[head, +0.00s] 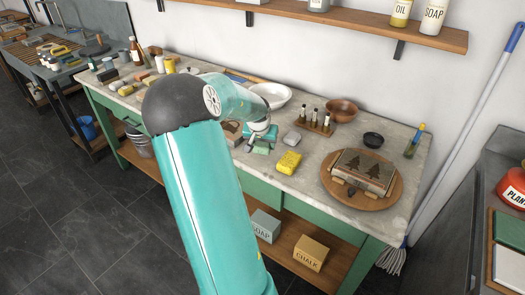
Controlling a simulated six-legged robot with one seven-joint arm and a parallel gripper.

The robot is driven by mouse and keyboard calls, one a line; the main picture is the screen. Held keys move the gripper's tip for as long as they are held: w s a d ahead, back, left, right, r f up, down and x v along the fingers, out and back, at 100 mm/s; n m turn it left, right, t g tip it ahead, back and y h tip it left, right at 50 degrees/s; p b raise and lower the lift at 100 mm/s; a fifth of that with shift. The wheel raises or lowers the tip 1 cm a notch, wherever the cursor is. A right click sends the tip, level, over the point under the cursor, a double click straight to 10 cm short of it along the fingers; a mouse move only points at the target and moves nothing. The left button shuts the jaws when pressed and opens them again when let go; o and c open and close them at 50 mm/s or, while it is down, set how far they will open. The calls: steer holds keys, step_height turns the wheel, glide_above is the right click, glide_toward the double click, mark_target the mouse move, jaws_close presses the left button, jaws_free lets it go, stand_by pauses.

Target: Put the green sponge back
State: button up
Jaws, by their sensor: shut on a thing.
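My gripper (261,138) hangs over the middle of the stone-topped bench, pointing down. It is shut on the green sponge (261,150), which shows as a small green block at the fingertips. My teal arm hides part of the bench behind and left of it. I cannot tell whether the sponge touches the bench top. A yellow sponge (289,162) lies on the bench just right of my gripper, and a small grey block (292,138) lies behind that.
A white basin (271,95) is behind. Soap (266,226) and chalk (311,252) boxes sit on the lower shelf.

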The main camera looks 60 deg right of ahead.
steer(key=x, duration=0.3)
steer(key=shift+a+f, duration=0.2)
steer(key=shift+f, duration=0.35)
steer(key=shift+f, duration=0.1)
